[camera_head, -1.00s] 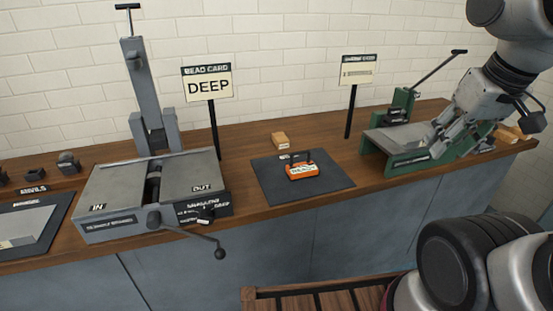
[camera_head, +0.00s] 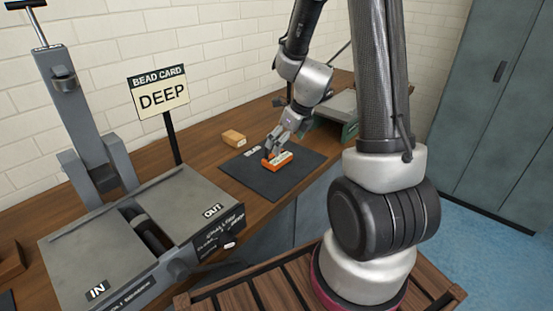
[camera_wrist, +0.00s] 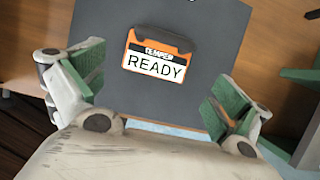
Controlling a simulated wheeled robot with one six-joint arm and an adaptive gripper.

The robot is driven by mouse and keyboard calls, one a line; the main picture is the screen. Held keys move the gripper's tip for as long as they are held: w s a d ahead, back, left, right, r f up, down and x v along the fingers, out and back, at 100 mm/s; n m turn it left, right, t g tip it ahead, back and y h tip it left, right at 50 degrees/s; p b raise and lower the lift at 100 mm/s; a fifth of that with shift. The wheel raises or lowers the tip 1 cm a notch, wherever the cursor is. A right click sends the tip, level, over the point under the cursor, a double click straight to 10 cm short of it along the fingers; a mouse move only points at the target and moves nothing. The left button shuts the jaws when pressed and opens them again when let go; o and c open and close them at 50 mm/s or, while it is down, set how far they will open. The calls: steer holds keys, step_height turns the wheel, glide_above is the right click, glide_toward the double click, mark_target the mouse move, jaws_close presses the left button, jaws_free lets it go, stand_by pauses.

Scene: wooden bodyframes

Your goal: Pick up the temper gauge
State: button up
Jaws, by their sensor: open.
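The temper gauge (camera_head: 277,159) is a small orange block on a dark mat (camera_head: 262,184) on the wooden bench. In the wrist view the gauge (camera_wrist: 155,60) shows a white label reading "TEMPER READY" and dark parts along its far edge. My gripper (camera_head: 274,150) is over the mat, just above or beside the gauge in the head view. In the wrist view my gripper (camera_wrist: 160,95) has its green-padded fingers spread wide, with the gauge between and beyond them. Nothing is held. Whether a finger touches the gauge cannot be told.
A small wooden block (camera_head: 233,138) lies behind the mat. A grey machine (camera_head: 140,240) with IN and OUT plates stands at left, beside a "BEAD CARD DEEP" sign (camera_head: 159,97). A green-sided device (camera_head: 338,106) stands beyond my arm. The mat around the gauge is clear.

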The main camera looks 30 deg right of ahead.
mark_target(278, 157)
steer(key=x, duration=0.7)
steer(key=shift+f, duration=0.25)
steer(key=c, duration=0.9)
